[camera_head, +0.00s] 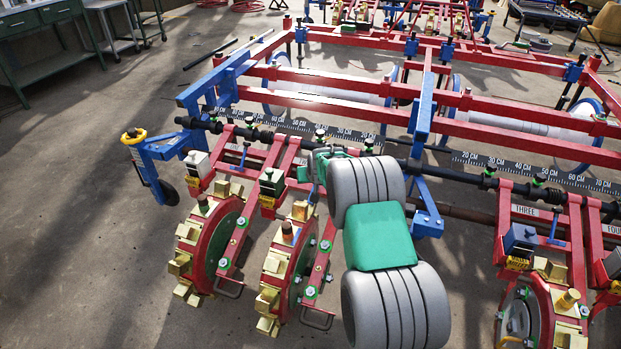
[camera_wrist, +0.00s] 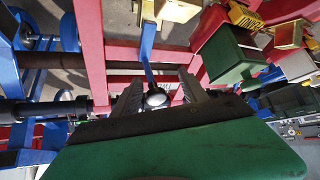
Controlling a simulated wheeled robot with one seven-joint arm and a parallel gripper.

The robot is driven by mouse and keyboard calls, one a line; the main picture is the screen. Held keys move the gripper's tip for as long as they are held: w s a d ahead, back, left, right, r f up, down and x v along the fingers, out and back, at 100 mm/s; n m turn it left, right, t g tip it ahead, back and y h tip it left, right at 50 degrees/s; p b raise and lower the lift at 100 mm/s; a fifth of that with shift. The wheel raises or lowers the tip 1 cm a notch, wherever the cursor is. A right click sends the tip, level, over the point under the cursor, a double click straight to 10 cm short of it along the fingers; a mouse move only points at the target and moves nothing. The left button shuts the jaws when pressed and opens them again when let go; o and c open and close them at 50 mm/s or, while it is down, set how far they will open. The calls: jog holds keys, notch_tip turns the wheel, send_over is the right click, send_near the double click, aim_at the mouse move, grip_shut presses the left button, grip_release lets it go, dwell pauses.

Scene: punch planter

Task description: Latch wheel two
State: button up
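Wheel two (camera_head: 290,270) is the second punch wheel from the left, a red-rimmed disc with brass-coloured blocks. My gripper (camera_head: 322,165) is above its red frame in the head view, and my grey and green arm hides part of that area. In the wrist view my gripper (camera_wrist: 162,92) is open, with one dark finger on each side of a round silver knob (camera_wrist: 156,97). The knob is at the end of a blue lever (camera_wrist: 148,45) between red bars. A gap shows on the right of the knob; contact on the left is unclear.
Wheel one (camera_head: 215,245) stands close on the left, with its own blue lever (camera_head: 243,156). Wheel three (camera_head: 530,315) is at the lower right. A dark bar and a ruler scale (camera_head: 310,128) run behind the wheels. Open floor (camera_head: 90,230) lies left.

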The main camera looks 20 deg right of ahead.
jog(key=d+p+v, duration=0.1)
jog(key=p+v, duration=0.1)
jog(key=v, duration=0.5)
jog(key=shift+s+a+r, duration=0.25)
jog(key=shift+a+r, duration=0.05)
